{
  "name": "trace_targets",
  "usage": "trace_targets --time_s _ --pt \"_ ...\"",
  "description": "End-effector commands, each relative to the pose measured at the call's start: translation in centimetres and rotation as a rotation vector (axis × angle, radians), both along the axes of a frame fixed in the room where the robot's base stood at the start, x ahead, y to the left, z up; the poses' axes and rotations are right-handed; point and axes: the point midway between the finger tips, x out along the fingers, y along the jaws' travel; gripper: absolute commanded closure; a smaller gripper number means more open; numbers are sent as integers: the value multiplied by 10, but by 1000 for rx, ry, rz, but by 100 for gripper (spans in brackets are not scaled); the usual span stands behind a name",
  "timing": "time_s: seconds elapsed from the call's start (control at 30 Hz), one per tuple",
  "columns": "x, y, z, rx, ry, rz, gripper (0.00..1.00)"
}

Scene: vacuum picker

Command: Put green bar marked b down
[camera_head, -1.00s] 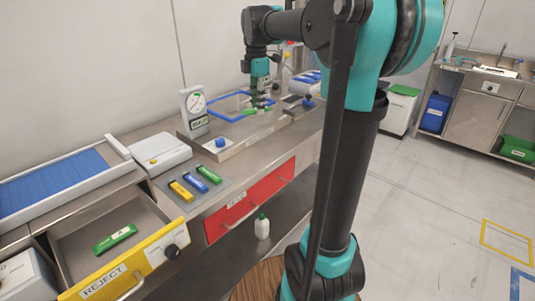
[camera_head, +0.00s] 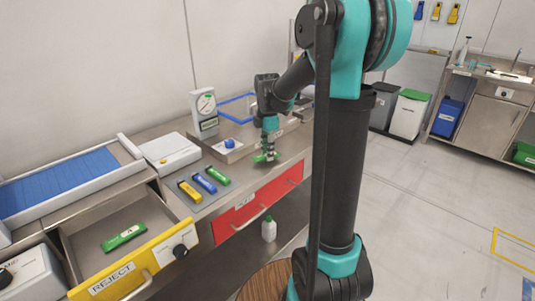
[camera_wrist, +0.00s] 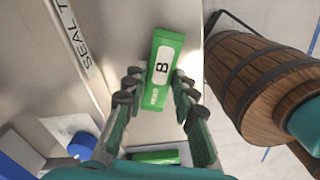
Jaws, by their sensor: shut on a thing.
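The green bar marked B (camera_wrist: 163,68) shows its white label up in the wrist view, between the fingertips of my gripper (camera_wrist: 155,90). In the head view my gripper (camera_head: 267,152) points down, shut on the small green bar (camera_head: 260,158), near the bench's front edge above the red drawer. Whether the bar touches the bench is not clear. Another green bar, marked A (camera_head: 124,237), lies in the open drawer with the yellow REJECT front (camera_head: 140,270).
Yellow (camera_head: 189,191), blue (camera_head: 205,184) and green (camera_head: 218,175) bars lie on a grey mat left of my gripper. A dial gauge (camera_head: 205,110) stands behind. The red drawer (camera_head: 255,205) is below. A blue-framed tray (camera_head: 232,107) is at the back.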

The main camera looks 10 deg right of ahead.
Motion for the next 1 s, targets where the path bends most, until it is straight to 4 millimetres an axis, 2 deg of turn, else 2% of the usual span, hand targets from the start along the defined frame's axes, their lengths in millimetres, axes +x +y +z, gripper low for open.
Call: trace_targets --time_s 0.1,0.47,0.5,0.63,1.0 --pt "0 0 -9 0 0 0 100" --pt "0 0 -12 0 0 0 100" --pt "0 0 -12 0 0 0 70" --pt "0 0 -12 0 0 0 54" --pt "0 0 -8 0 0 0 53"
